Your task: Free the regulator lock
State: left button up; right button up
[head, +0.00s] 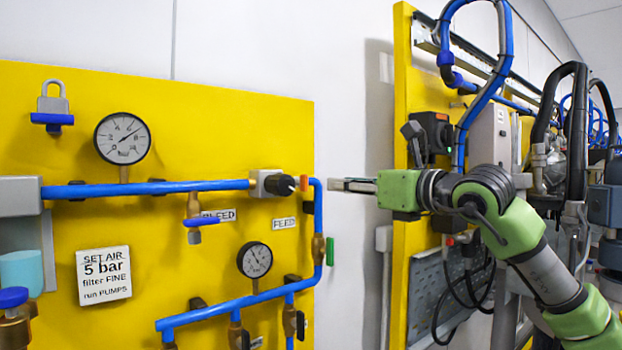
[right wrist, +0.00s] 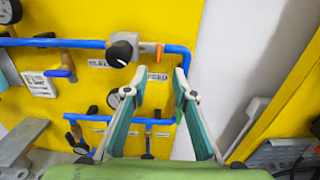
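The regulator (head: 262,184) is a grey block with a black knob (head: 280,185) on the blue pipe of the yellow panel. A small orange tab (head: 304,183) sits just right of the knob and looks like its lock. In the right wrist view the black knob (right wrist: 120,51) and orange tab (right wrist: 159,51) show ahead of the fingers. My right gripper (head: 338,185) is level with the tab in the head view, to its right, with a visible gap. In the right wrist view my right gripper (right wrist: 158,77) is open and empty, fingers spread. My left gripper is not in view.
A grey padlock shape with a blue bar (head: 52,108), gauges (head: 122,138) and a sign (head: 104,276) are on the panel. The blue pipe (head: 319,225) bends down beside the tab. A green tab (head: 330,251) sits lower. White wall (head: 350,280) stands between the yellow panels.

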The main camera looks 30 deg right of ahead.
aim_at(307, 182)
jog(key=w+p, duration=0.1)
jog(key=w, duration=0.2)
jog(key=w+p, duration=0.1)
jog(key=w, duration=0.2)
jog(key=w+a+p, duration=0.1)
jog(key=w+p, duration=0.1)
jog(key=w, duration=0.2)
jog(key=shift+r, duration=0.1)
jog(key=shift+w, duration=0.6)
grip_shut()
